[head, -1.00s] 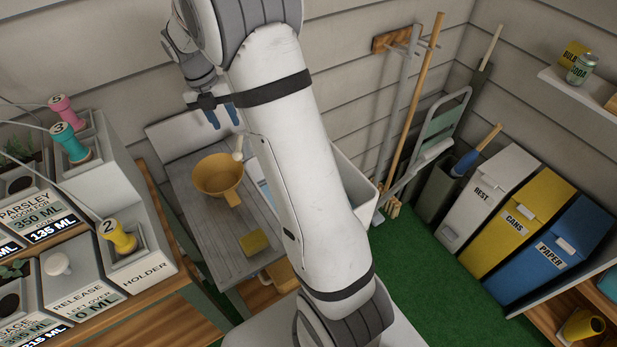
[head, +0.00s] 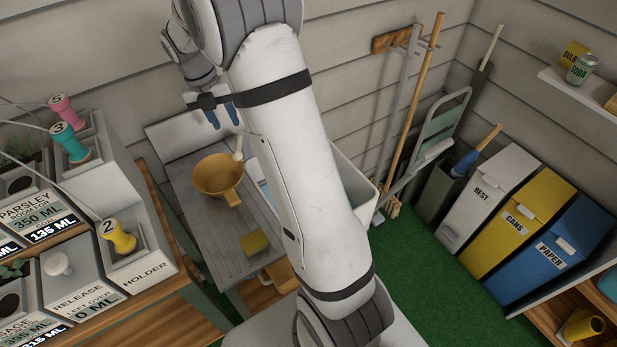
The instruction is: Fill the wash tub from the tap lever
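My gripper (head: 222,116) hangs at the upper middle, its two blue fingers apart with nothing seen between them. Just below and right of it is a small pale knob-ended piece (head: 238,149), perhaps the tap lever; a gap shows between it and the fingertips in the picture. My arm crosses the middle and hides much of what lies behind it. A white tub wall (head: 358,184), likely the wash tub, shows right of the arm. A pale blue patch (head: 266,184) shows at the arm's left edge; I cannot tell whether it is water. The tub's inside is mostly hidden.
A yellow-brown pan (head: 218,178) and a yellow sponge (head: 254,242) rest on the grey wooden bench (head: 205,232). Planter boxes with spools (head: 118,237) stand at left. Brooms (head: 410,115) and bins (head: 515,212) stand at right. Green floor shows between.

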